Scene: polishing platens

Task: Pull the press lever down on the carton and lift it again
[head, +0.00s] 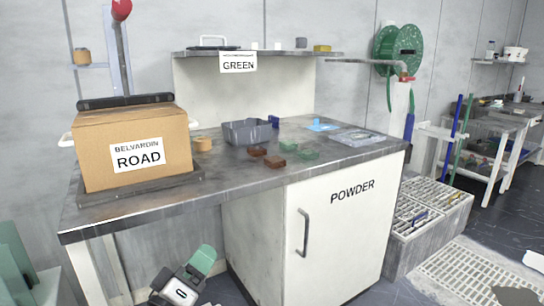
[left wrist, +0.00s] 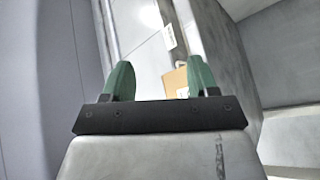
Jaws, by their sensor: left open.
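The brown carton (head: 133,148), labelled "BELVARDIN ROAD", sits on a dark base plate at the left end of the bench. A black press bar (head: 126,101) lies across its top; I cannot tell whether it touches. The press lever (head: 122,55) stands nearly upright behind it, with a red ball knob (head: 121,9) at its upper end. My left gripper (head: 203,262) is low in front of the bench, well below the carton and lever. Its green fingers stand apart and empty in the left wrist view (left wrist: 160,78), with a tan patch, perhaps the carton, beyond. My right gripper is out of view.
The metal bench top (head: 235,174) holds a grey bin (head: 247,132), small brown and green blocks, and a tape roll (head: 203,144). A white "POWDER" cabinet (head: 336,240) stands below. A shelf (head: 290,53) with a "GREEN" sign hangs behind. Air around the knob looks clear.

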